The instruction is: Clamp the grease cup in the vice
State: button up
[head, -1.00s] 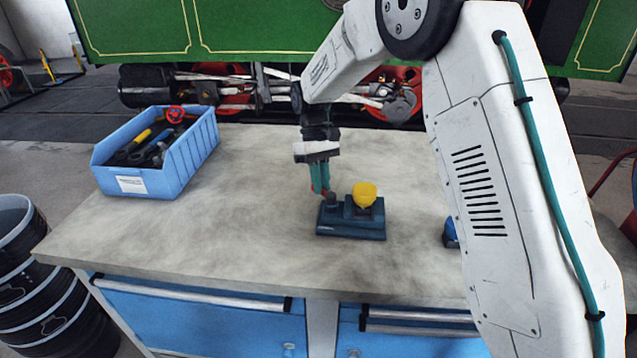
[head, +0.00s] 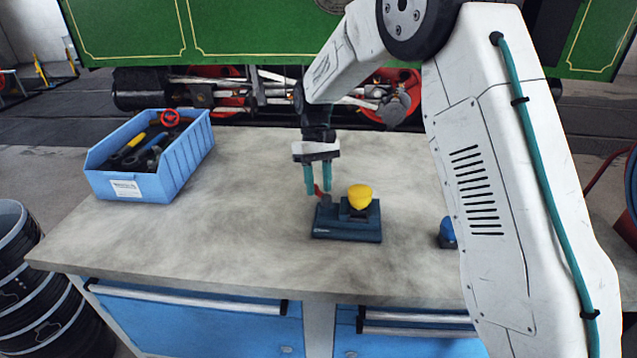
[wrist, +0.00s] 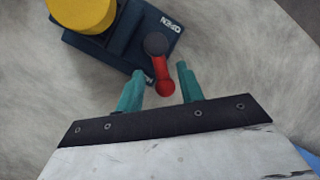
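The grease cup, a yellow round-topped piece (head: 359,196), sits upright in the dark blue vice (head: 346,233) on the bench. In the wrist view, part of the yellow cup (wrist: 82,12) shows at top left. The vice's red lever (wrist: 163,78) runs from a grey pivot on the vice body out past its edge. "OPEN" is printed beside the pivot; a second label is mostly hidden by a finger. My gripper (head: 318,190) is open at the left end of the vice, its teal fingers either side of the lever with gaps. I cannot tell whether the jaws press on the cup.
A blue bin (head: 174,172) of tools stands at the back left of the bench (head: 240,215). A small blue object (head: 447,233) stands right of the vice, partly behind my arm. Black drums (head: 45,305) stand at lower left. The bench left of the vice is clear.

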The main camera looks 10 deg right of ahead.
jog(key=v, duration=0.7)
jog(key=shift+w+r, duration=0.15)
jog(key=shift+r, duration=0.2)
jog(key=s+d+r+m+t, duration=0.1)
jog(key=s+d+r+t, duration=0.1)
jog(key=s, duration=1.1)
jog(key=s+d+r+m+t, duration=0.2)
jog(key=s+d, duration=0.3)
jog(key=s, duration=0.8)
jog(key=s+d+r+m+t, duration=0.1)
jog(key=s+d+r, duration=0.3)
jog(key=s, duration=1)
jog(key=shift+r+m+t, duration=0.35)
jog(key=shift+m+t, duration=0.05)
jog(key=shift+t, duration=0.3)
